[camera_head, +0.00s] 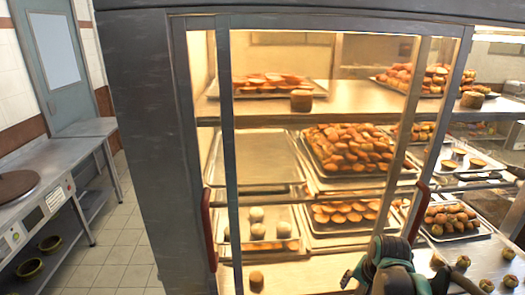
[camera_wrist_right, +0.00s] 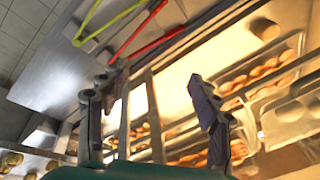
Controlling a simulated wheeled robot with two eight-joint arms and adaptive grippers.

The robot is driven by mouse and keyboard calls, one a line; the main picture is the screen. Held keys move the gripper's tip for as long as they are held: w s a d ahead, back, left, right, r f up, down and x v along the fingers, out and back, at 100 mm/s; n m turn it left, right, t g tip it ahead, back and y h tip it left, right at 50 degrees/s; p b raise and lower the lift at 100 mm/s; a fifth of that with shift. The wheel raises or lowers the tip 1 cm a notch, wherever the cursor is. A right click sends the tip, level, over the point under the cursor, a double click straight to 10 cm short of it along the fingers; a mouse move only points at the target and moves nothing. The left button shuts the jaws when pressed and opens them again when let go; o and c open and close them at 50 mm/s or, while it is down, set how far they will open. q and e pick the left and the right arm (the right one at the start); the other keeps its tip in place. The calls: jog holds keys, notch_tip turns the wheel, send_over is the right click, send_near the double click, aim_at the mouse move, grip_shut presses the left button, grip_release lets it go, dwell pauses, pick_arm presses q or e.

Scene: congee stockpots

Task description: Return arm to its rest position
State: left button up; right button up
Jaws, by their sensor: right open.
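My right gripper (camera_wrist_right: 148,100) shows in the right wrist view with its two dark fingers spread apart and nothing between them. Beyond the fingers are the cabinet's shelves, seen at a tilt. In the head view, a dark and teal part of my right arm stands at the bottom, right of centre, in front of the glass display cabinet (camera_head: 145,130). I cannot make out the fingertips there. My left gripper and left arm are not in view.
The cabinet's shelves hold trays of pastries (camera_head: 350,148) and buns (camera_head: 257,222). Red handles (camera_head: 208,230) stick out from its front. A steel counter (camera_head: 30,170) stands at the left, with open tiled floor (camera_head: 115,250) between. More trays (camera_head: 458,235) lie at the right.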

jog(key=s+a+r+n+t, duration=0.1)
jog(key=s+a+n+t, duration=0.3)
jog(key=s+a+n, duration=0.4)
jog(key=s+n, duration=0.1)
jog(key=s, duration=0.3)
jog(key=shift+s+a+r, duration=0.2)
jog(key=shift+a+r, duration=0.2)
